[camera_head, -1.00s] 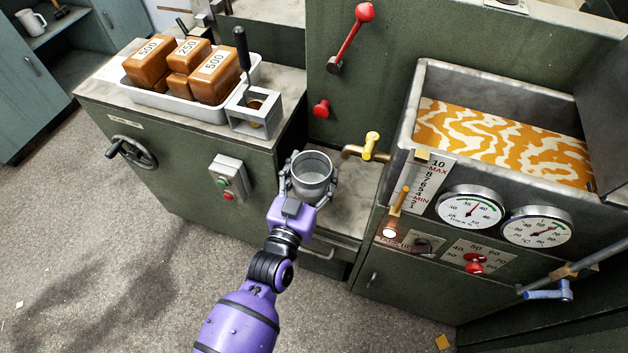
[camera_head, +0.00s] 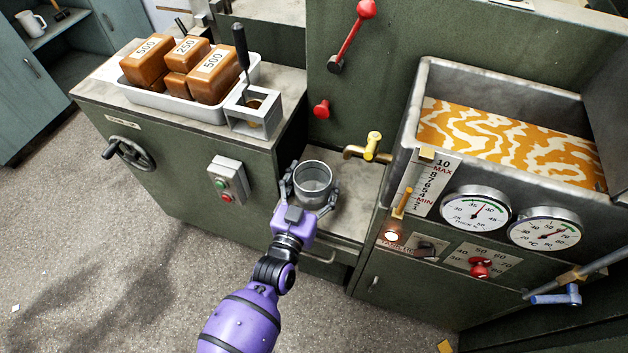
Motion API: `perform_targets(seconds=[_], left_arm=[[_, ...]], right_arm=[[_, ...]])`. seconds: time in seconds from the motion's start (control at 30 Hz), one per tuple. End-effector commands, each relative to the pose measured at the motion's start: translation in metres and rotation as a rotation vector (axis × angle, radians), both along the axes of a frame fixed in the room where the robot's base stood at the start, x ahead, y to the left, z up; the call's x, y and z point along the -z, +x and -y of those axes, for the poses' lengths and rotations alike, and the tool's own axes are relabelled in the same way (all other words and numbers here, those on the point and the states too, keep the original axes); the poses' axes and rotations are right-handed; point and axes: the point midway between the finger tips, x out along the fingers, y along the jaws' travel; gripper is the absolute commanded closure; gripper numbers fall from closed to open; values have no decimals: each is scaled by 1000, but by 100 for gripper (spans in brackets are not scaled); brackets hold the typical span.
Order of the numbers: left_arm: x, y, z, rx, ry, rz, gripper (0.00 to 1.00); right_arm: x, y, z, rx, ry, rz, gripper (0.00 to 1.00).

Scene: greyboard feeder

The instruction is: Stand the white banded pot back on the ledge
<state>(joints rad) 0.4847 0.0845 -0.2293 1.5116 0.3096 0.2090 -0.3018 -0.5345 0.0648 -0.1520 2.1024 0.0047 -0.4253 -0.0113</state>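The pot (camera_head: 313,183) is a pale grey, round, open-topped vessel with a band round it. It is upright at the left part of the ledge (camera_head: 352,212), below the brass tap, and looks to be standing on it. My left gripper (camera_head: 314,187) reaches in from the front, with one finger on each side of the pot. The fingers look spread a little wider than the pot, with slim gaps. The pot's underside and its contact with the ledge are hidden. My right gripper is not in view.
The brass tap (camera_head: 370,148) juts out above the ledge. Left are a switch box (camera_head: 228,180) and a white tray (camera_head: 180,102) of brown blocks. Right is a trough (camera_head: 420,110) with orange patterned contents, above gauges (camera_head: 476,210). The ledge's right part is clear.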

Motion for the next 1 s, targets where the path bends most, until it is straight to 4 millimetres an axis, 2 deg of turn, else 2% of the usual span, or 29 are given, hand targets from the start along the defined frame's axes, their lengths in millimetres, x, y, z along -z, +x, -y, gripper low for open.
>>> perform_targets(seconds=[0.4,0.47,0.57,0.8,1.0], left_arm=[[-4,0,0,0,0,1,18],[-3,-5,-2,0,1,-1,18],[-2,-20,-7,0,2,-3,18],[-2,-70,-23,0,2,-3,18],[-3,-102,-33,-1,1,-1,18]], right_arm=[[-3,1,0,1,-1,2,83],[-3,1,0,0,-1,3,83],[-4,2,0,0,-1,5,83],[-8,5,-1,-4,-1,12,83],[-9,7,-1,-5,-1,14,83]])
